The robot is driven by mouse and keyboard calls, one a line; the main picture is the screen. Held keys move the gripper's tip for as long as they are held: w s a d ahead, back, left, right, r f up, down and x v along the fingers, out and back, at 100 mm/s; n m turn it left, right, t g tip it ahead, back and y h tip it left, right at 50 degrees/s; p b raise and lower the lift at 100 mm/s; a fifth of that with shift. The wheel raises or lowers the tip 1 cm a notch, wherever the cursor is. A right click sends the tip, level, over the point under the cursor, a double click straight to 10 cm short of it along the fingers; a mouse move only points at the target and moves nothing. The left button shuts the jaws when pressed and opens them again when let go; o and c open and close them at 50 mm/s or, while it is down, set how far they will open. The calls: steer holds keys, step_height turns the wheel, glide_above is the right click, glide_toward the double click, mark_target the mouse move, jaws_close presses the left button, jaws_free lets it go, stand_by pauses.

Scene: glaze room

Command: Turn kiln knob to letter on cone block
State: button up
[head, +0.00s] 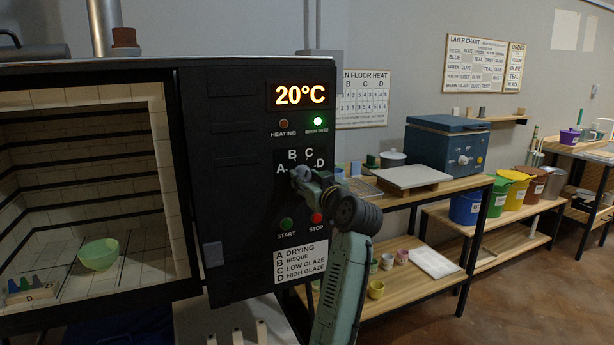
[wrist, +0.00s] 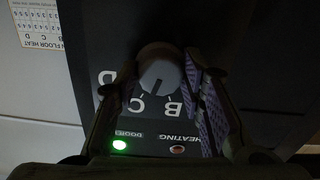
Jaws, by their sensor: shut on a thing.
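The kiln knob (wrist: 160,65) is round and grey with a dark pointer line. In the wrist view, the line points between the letters B and C, nearer C. In the head view the knob (head: 298,172) is partly hidden by my gripper (head: 304,178). My gripper (wrist: 160,95) is shut on the knob, one finger on each side. The letters A, B, C and D arc above the knob on the black panel (head: 240,150). The cone block (head: 30,293) stands at the lower left inside the open kiln, with small dark cones and a letter that looks like D.
A green bowl (head: 98,254) sits on the kiln floor. The display (head: 300,95) reads 20°C and a green light (head: 318,123) is lit. START (head: 287,224) and STOP (head: 317,218) buttons lie just below the knob. Shelves with buckets stand to the right.

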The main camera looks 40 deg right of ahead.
steer(key=m, duration=0.2)
steer(key=m+p, duration=0.1)
steer(key=r+m+p, duration=0.1)
steer(key=m, duration=0.1)
steer(key=shift+w+a+m, duration=0.2)
steer(key=shift+w+m, duration=0.05)
steer(key=shift+m, duration=0.05)
steer(key=m+p, duration=0.1)
steer(key=m, duration=0.3)
steer(key=shift+m+p, duration=0.3)
steer(key=shift+p, duration=0.1)
steer(key=shift+f, duration=0.1)
steer(key=o, duration=1.1)
steer(key=shift+w+f, duration=0.1)
steer(key=shift+f, duration=0.15)
steer(key=shift+o, duration=0.2)
steer(key=shift+d+f, duration=0.1)
